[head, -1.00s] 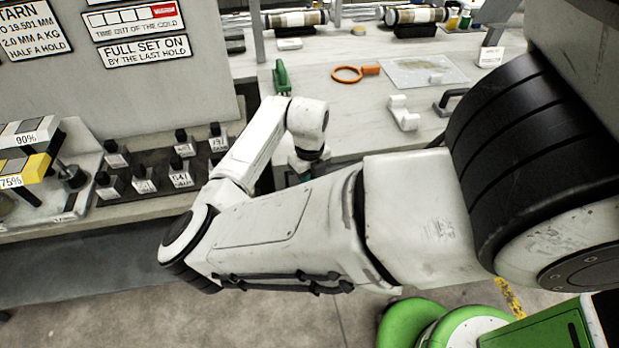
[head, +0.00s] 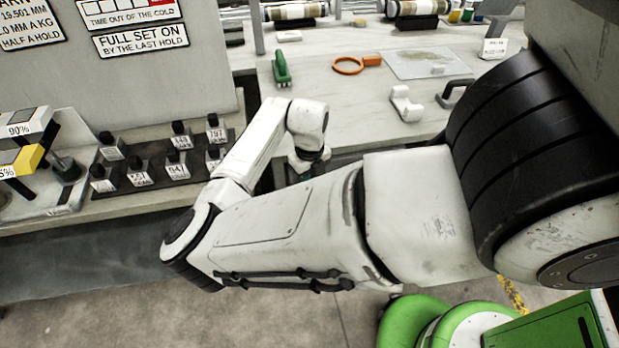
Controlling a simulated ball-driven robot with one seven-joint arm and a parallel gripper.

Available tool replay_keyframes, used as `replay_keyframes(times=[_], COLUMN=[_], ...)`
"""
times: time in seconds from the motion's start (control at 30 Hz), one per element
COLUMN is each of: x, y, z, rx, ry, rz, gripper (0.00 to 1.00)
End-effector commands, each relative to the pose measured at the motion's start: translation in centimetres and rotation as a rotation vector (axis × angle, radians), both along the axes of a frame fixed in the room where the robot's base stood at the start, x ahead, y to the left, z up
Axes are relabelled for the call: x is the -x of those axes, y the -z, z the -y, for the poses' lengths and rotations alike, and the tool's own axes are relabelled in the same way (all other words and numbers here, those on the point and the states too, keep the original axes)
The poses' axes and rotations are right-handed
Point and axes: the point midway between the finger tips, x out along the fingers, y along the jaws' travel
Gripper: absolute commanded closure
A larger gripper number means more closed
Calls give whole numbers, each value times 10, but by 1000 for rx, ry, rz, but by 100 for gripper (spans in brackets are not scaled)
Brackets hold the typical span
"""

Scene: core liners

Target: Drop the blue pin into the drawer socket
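My arm crosses the middle of the head view and hides part of the bench. Its wrist end is at the bench's front edge, and my gripper is not visible beyond it. I cannot make out a blue pin. A drawer socket cannot be told apart either. A dark handle (head: 455,93) stands at the right of the bench near its front edge. A white bracket-like piece (head: 406,104) lies just left of it.
A dark rack (head: 165,165) holds several labelled weights at left. A green clamp-like tool (head: 282,68), an orange ring (head: 348,66) and a clear sheet (head: 427,64) lie on the bench (head: 340,105). Striped core cylinders (head: 297,12) lie at the back. Bare floor (head: 110,315) shows in front.

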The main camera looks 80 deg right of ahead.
Motion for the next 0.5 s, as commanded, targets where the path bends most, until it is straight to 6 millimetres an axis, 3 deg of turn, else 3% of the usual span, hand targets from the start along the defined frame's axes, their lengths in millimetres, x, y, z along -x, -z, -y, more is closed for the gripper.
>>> replay_keyframes(times=[0.4, 0.43, 0.5], x=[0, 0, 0], y=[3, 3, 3], z=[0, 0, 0], rx=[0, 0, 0], ry=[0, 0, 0], rz=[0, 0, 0], gripper=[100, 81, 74])
